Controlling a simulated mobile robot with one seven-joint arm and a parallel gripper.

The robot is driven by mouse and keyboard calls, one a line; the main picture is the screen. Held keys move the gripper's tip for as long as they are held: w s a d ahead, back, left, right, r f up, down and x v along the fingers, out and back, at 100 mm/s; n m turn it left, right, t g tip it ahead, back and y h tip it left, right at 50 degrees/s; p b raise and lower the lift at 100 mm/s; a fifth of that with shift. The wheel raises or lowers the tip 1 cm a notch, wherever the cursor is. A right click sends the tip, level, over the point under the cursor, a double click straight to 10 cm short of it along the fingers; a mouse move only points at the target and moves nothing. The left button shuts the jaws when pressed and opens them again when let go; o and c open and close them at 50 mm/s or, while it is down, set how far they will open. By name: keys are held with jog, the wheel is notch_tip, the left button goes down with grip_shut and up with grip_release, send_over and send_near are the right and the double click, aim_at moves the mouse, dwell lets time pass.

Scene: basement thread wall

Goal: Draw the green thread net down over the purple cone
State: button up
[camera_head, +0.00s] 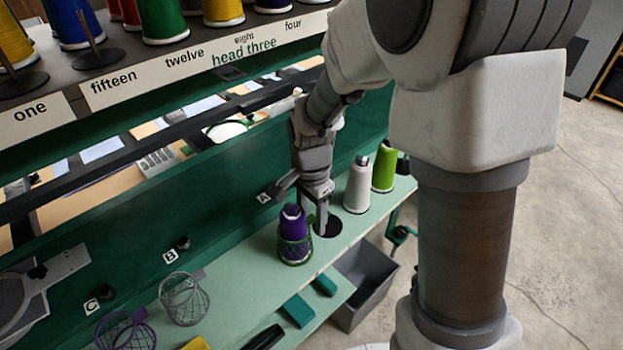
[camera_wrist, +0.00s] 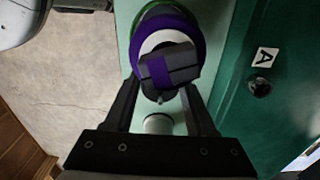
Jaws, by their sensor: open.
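The purple cone (camera_head: 292,222) stands upright on the light green shelf, and its purple side also shows in the wrist view (camera_wrist: 190,22). The green thread net (camera_head: 295,252) is around the cone's lower part, with the purple upper part bare above it. In the wrist view only thin green edges show around the cone, so the net's full extent is hidden there. My gripper (camera_head: 303,200) is open, just above and beside the cone's top. In the wrist view its fingers (camera_wrist: 163,98) are spread, with the cone's top between or just beyond them. I cannot tell whether they touch it.
A white cone (camera_head: 358,186) and a lime green cone (camera_head: 384,167) stand to the right. A dark round hole (camera_head: 328,227) is beside the purple cone. A grey bin (camera_head: 362,288) is below the shelf.

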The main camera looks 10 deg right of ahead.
notch_tip(320, 180, up, 14)
jog(key=s+d+r+n+t, duration=0.2)
jog(key=s+d+r+n, duration=0.1)
jog(key=s+n, duration=0.3)
jog(key=s+d+r+n+t, duration=0.3)
jog(key=s+n, duration=0.2)
jog(key=s, duration=0.3)
jog(key=shift+s+d+r+n+t+p, duration=0.15)
jog(key=shift+s+d+n+t+p, duration=0.15)
jog(key=shift+s+n+p, duration=0.15)
dwell(0.9)
jog(key=shift+c, duration=0.5)
jog(key=shift+w, duration=0.1)
jog(key=shift+a, duration=0.15)
